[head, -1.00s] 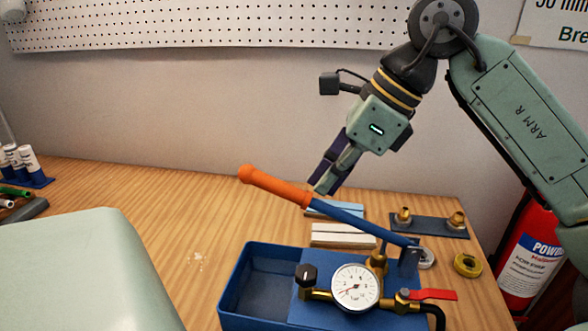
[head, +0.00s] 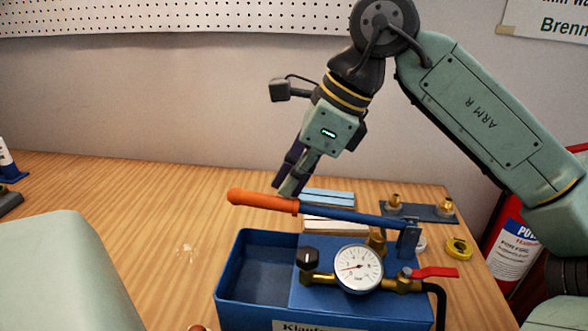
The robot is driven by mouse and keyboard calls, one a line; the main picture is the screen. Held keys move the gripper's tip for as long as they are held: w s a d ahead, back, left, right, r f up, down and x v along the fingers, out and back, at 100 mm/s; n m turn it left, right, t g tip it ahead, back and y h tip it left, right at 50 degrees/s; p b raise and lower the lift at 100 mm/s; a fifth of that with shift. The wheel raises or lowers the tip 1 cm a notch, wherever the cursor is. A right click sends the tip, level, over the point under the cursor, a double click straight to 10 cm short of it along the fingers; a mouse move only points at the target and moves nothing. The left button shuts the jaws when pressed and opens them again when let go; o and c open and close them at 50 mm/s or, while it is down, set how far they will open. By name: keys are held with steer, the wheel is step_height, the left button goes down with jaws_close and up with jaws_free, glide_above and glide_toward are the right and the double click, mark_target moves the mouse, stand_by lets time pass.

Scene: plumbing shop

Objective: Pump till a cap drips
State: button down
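A blue test pump (head: 225,284) with an open trough stands on the wooden bench. Its lever, with a blue bar (head: 355,216) and an orange grip (head: 262,201), slopes slightly down to the right toward the pivot. A white round gauge (head: 358,269) faces me; its needle points left at a low reading. A red valve lever (head: 434,272) and a black knob (head: 308,257) sit beside it. My gripper (head: 285,192) points down at the lever, near the right part of the orange grip. Whether its fingers close around it cannot be told. No dripping cap is visible.
Light strips (head: 328,197) lie behind the pump. A blue plate with brass fittings (head: 430,213) and a yellow roll (head: 459,248) lie at the back right. A red extinguisher (head: 510,248) stands beyond the bench edge. Bench left of the pump is mostly clear.

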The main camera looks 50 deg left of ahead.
step_height(320, 180, down, 9)
steer(key=a+b, duration=0.1)
steer(key=b, duration=0.3)
steer(key=a+r+p+v, duration=0.1)
steer(key=a+p+v, duration=0.1)
steer(key=p+v, duration=0.9)
step_height(320, 180, up, 6)
steer(key=shift+w+d+f+g, duration=0.25)
steer(key=shift+w+d+g, duration=0.2)
steer(key=shift+d, duration=0.4)
steer(key=shift+s, duration=0.1)
